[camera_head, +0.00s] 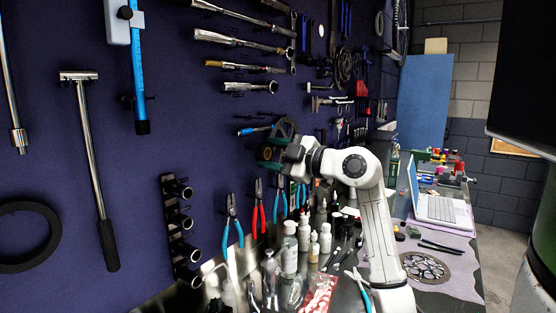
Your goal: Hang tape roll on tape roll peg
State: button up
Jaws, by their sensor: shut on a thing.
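My gripper (277,150) is in front of the dark tool wall, near the middle of the picture, shut on a small dark green roll that I take for the tape roll (264,154). The roll's face is turned toward the left and part of it is hidden by the gripper. A dark round thing (288,126) shows just behind and above the gripper. I cannot pick out the tape roll peg for certain; it may be hidden behind the gripper and roll. I cannot tell whether the roll touches the wall.
Red and blue pliers (233,225) hang just below the gripper. Wrenches and ratchets (240,40) hang above it. Bottles (290,250) crowd the bench below. A laptop (435,205) and a chainring (425,267) lie to the right. A black ring (52,215) hangs far left.

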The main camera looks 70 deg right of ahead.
jog(key=shift+w+d+f+b, duration=0.1)
jog(key=shift+w+b, duration=0.3)
jog(key=shift+b, duration=0.3)
jog(key=shift+w, duration=0.15)
jog(key=shift+w+r+p, duration=0.2)
jog(key=shift+p, duration=0.3)
jog(key=shift+w+d+f+p, duration=0.15)
jog(key=shift+w+p, duration=0.15)
jog(key=shift+p, duration=0.35)
jog(key=shift+p, duration=0.35)
jog(key=o, duration=1.1)
jog(key=shift+f, duration=0.1)
